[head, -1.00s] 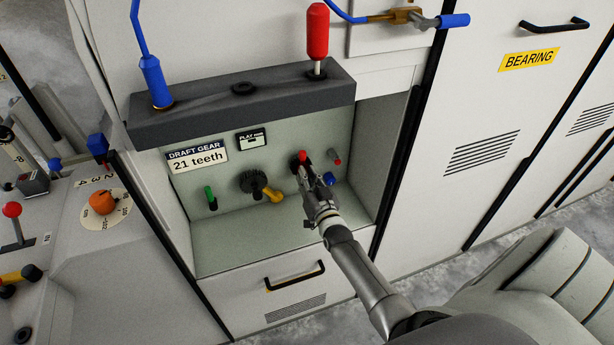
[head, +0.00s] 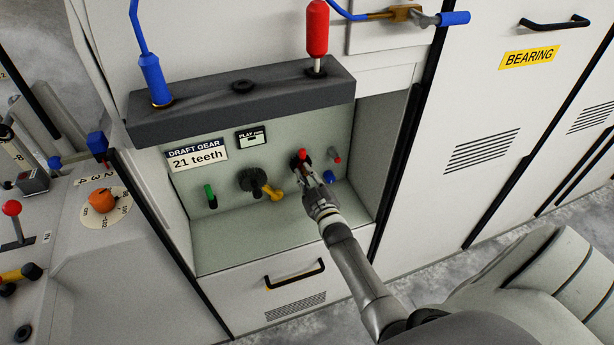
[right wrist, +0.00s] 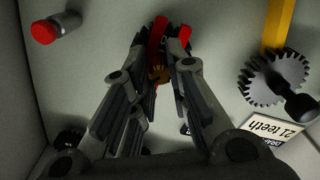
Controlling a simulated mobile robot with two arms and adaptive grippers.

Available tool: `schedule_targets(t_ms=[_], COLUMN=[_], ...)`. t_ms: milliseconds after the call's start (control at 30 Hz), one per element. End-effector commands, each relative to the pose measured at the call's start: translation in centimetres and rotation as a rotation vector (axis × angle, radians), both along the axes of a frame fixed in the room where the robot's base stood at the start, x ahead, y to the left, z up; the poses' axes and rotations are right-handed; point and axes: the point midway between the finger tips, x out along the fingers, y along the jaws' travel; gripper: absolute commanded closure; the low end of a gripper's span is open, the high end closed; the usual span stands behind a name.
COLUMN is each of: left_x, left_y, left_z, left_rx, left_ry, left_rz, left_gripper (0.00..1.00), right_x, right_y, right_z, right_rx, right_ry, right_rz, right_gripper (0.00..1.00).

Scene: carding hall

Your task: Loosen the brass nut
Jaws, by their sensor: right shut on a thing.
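The brass nut (right wrist: 158,73) shows in the right wrist view as a small toothed, brass-coloured piece between my right fingers, against the pale back wall of the recess. My right gripper (head: 311,177) reaches into the recess from the lower right in the head view. In the right wrist view (right wrist: 162,62) its fingers close around the nut, and they cover part of it. Red parts (right wrist: 184,36) stand at the fingertips; a red tip also shows just above the gripper in the head view (head: 302,153). My left gripper is not in view.
A small red-tipped peg (head: 337,159) and blue knob (head: 330,177) stand close right. A dark ledge (head: 205,110) overhangs the recess.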

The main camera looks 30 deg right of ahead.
Motion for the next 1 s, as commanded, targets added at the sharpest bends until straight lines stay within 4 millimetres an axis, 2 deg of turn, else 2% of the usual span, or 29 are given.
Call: schedule_targets(t_ms=[667,700,800,900,1000], left_x=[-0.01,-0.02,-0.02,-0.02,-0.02], left_y=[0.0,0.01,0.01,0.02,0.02], left_z=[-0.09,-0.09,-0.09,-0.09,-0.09], left_rx=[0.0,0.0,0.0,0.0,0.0], left_ry=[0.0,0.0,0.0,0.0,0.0], left_rz=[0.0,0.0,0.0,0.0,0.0], left_gripper=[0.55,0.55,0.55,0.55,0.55], right_x=[0.03,0.03,0.04,0.04,0.03], right_y=[0.08,0.08,0.07,0.06,0.06], right_z=[0.04,0.04,0.05,0.05,0.04], right_rx=[-0.065,-0.065,-0.065,-0.064,-0.063], right_ry=[0.014,0.014,0.014,0.015,0.014], right_rz=[0.001,0.001,0.001,0.001,0.001], right_gripper=[1.0,0.83,0.7,0.6,0.6])
